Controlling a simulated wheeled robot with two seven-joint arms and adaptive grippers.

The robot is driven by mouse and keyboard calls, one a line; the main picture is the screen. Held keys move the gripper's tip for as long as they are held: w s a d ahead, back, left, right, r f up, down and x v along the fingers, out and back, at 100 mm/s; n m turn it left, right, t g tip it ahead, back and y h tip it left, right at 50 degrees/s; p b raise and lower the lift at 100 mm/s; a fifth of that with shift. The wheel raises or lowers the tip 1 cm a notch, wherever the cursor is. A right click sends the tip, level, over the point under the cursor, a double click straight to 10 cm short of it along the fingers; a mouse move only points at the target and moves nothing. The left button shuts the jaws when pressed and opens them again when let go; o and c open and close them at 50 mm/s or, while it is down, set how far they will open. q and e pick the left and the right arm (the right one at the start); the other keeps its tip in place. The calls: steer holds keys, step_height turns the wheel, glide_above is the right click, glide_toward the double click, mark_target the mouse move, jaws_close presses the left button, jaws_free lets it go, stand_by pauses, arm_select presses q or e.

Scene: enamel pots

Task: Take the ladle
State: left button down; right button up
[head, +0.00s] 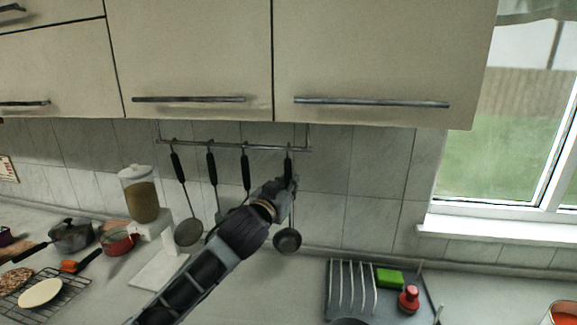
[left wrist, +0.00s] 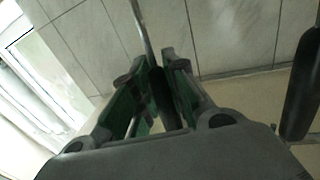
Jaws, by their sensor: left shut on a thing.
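The ladle (head: 288,240) hangs at the right end of the wall rail, with its dark round bowl down and its black handle up. My left gripper (head: 287,186) is at its handle, just under the rail, and is shut on it. In the left wrist view the fingers of my left gripper (left wrist: 155,92) stand on both sides of the ladle's black handle (left wrist: 162,100), and its thin metal stem runs up out of the picture. The ladle's top end still appears to be at the rail. My right gripper is not in view.
The rail (head: 232,147) also holds a skimmer (head: 188,232) and other black-handled utensils to the left. Cabinets (head: 200,60) overhang above. On the counter stand a jar (head: 140,195), a pot (head: 70,236), a red pan (head: 119,243) and a dish rack (head: 350,288).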

mark_target(287, 176)
arm_select(q)
steer(key=shift+r+p, duration=0.5)
steer(key=shift+r, duration=0.25)
steer(key=shift+r+p, duration=0.45)
steer(key=shift+r, duration=0.05)
steer(key=shift+s+a+r+p, duration=0.1)
steer(key=shift+r+p, duration=0.2)
steer(key=shift+r, duration=0.1)
steer(key=shift+f, duration=0.1)
steer(key=shift+s, duration=0.35)
steer(key=shift+d+v, duration=0.15)
steer(key=shift+v, duration=0.7)
steer(key=shift+d+v, duration=0.15)
steer(key=shift+v, duration=0.7)
steer(key=shift+s+d+v, duration=0.1)
steer(key=shift+d+v, duration=0.1)
steer(key=shift+v, duration=0.75)
steer(key=shift+s+d+v, duration=0.1)
steer(key=shift+d+v, duration=0.05)
steer(key=shift+v, duration=0.85)
steer(key=shift+s+d+v, duration=0.1)
steer(key=shift+d+v, duration=0.1)
steer(key=shift+v, duration=0.75)
steer(key=shift+w, duration=0.1)
